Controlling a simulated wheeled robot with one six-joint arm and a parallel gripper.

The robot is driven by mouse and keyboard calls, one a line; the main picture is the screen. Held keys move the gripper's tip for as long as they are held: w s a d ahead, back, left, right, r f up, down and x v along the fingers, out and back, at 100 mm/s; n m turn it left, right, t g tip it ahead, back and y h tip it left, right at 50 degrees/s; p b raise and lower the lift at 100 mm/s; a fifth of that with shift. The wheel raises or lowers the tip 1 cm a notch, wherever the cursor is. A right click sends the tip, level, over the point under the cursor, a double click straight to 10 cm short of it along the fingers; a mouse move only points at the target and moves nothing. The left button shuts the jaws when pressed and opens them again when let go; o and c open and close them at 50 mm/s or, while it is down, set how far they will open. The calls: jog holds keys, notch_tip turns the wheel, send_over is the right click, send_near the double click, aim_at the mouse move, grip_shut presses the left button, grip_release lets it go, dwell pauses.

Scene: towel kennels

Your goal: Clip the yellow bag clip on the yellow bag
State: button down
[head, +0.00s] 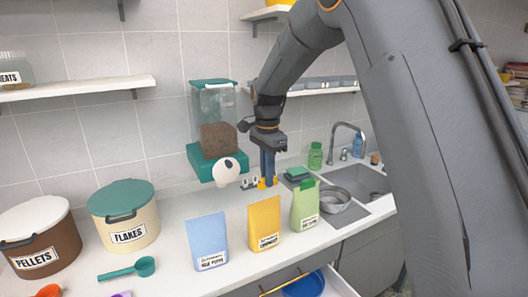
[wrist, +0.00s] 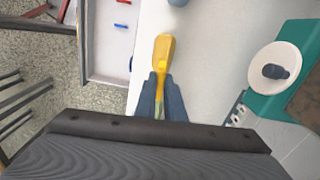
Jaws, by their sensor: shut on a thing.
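My gripper (head: 267,178) is shut on the yellow bag clip (head: 263,184), which shows as a small yellow piece at the fingertips. In the head view the clip appears just above the top edge of the yellow bag (head: 264,224), with a small gap in the picture. The bag stands upright on the counter between a blue bag and a green bag. In the wrist view my gripper (wrist: 160,92) points down, and the yellow bag (wrist: 164,46) shows beyond the fingertips. Clip and bag colours merge there, so I cannot tell their depth apart.
The blue bag (head: 208,240) and green bag (head: 304,206) stand close on either side. A teal dispenser (head: 213,100) with a white disc is behind. A small rack (head: 249,184) lies near the gripper. An open drawer (head: 338,284) is below the counter; a sink (head: 362,183) is right.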

aim_at(264, 188)
jog(key=shift+w+a+f+b, duration=0.2)
jog(key=shift+f+b, duration=0.5)
jog(key=shift+w+a+f+b, duration=0.2)
jog(key=shift+f+b, duration=0.45)
jog(key=shift+f, duration=1.1)
jog(key=shift+a, duration=0.15)
jog(key=shift+f, duration=1)
dwell(2.5)
jog(key=c, duration=1.3)
grip_release()
